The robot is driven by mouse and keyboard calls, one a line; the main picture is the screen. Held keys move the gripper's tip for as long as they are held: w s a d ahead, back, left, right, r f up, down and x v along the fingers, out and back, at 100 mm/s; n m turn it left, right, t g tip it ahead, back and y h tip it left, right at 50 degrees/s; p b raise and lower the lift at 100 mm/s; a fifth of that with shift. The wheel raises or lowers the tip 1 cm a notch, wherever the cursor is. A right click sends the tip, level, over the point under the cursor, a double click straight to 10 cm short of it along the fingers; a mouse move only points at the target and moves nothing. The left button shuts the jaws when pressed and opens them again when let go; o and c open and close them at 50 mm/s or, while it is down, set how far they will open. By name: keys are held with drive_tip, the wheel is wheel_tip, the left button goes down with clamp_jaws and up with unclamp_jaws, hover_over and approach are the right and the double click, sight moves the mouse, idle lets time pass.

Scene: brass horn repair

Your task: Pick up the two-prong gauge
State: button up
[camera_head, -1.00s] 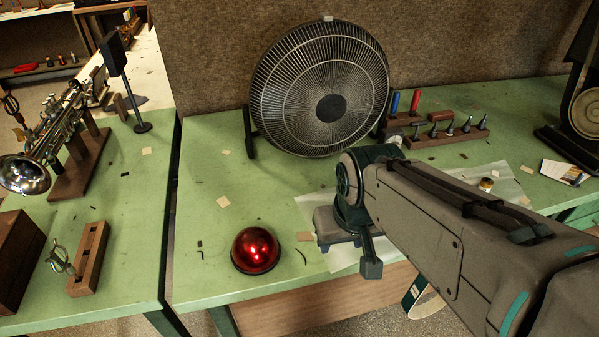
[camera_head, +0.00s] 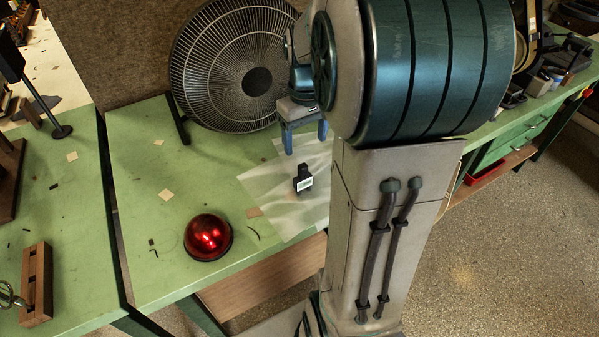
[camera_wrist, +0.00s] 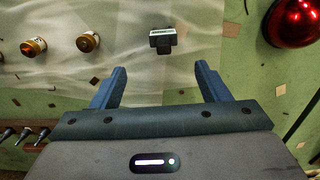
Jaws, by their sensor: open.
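A small black piece with a white label (camera_head: 303,178) lies on the translucent sheet on the green bench; I take it for the gauge, but its two prongs cannot be made out. It also shows in the wrist view (camera_wrist: 162,41), ahead of and between the fingertips. My gripper (camera_head: 306,145) is open and empty, its blue fingers pointing down on the fan side of the piece. In the wrist view my gripper (camera_wrist: 161,70) has its fingers spread wider than the piece, with a gap to it.
A red dome (camera_head: 208,237) stands left of the sheet (camera_head: 270,205). A large fan (camera_head: 225,70) stands behind. In the wrist view, two brass-rimmed pieces (camera_wrist: 88,41) (camera_wrist: 33,47) lie to the left, and dark pegs (camera_wrist: 24,135) stand lower left.

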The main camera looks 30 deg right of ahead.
sight(303, 165)
wheel_tip(303, 165, down, 6)
drive_tip(key=shift+r, duration=0.25)
drive_tip(key=f, duration=0.3)
drive_tip(key=f+p, duration=0.1)
drive_tip(key=f, duration=0.1)
drive_tip(key=shift+a+f, duration=0.25)
drive_tip(key=shift+f, duration=0.05)
drive_tip(key=c, duration=1.1)
drive_tip(key=shift+r, duration=0.1)
